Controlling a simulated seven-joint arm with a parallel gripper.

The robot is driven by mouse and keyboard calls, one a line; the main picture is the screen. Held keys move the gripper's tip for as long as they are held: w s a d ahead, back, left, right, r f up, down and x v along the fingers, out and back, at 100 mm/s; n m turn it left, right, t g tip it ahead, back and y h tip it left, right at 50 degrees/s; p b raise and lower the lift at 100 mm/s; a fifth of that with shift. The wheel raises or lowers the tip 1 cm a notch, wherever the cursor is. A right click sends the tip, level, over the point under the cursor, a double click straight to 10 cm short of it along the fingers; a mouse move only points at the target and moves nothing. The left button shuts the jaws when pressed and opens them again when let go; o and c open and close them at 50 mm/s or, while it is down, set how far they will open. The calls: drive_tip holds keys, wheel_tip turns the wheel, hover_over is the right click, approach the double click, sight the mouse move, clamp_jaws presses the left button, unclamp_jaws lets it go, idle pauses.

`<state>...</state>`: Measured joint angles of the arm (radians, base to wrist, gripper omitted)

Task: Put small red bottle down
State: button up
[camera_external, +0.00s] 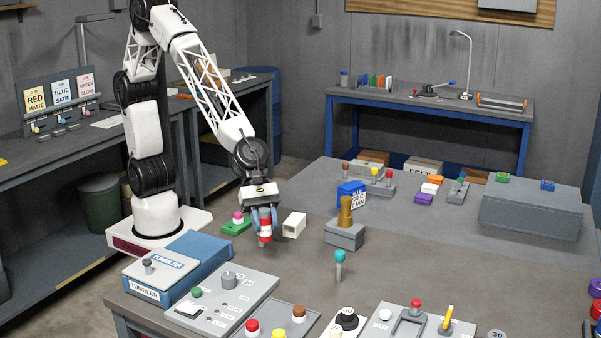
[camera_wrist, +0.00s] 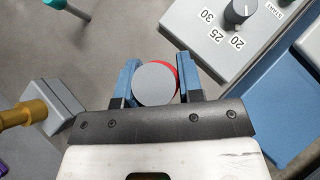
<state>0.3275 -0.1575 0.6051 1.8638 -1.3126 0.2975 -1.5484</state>
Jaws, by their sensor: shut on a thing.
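The small red bottle (camera_external: 265,229) is red with a white band. My gripper (camera_external: 264,214) points down and its blue fingers are shut on the bottle, one on each side. In the wrist view the bottle (camera_wrist: 155,84) shows as a round grey end with a red edge, between the fingertips of my gripper (camera_wrist: 157,75). The bottle looks upright, over the grey table (camera_external: 290,262). I cannot tell whether its lower end touches the table.
A grey block with a brass piece (camera_external: 345,232) stands further right. The blue tumbler box (camera_external: 180,265) and dial panel (camera_external: 222,303) are in front. Bare table lies between.

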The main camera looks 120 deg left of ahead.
drive_tip(key=shift+w+a+r+m, duration=0.3)
drive_tip(key=shift+w+a+r, duration=0.65)
drive_tip(key=shift+r, duration=0.2)
drive_tip(key=shift+f, duration=3.2)
drive_tip(key=shift+f, duration=1.85)
drive_tip(key=o, duration=0.9)
drive_tip(key=shift+f, duration=0.15)
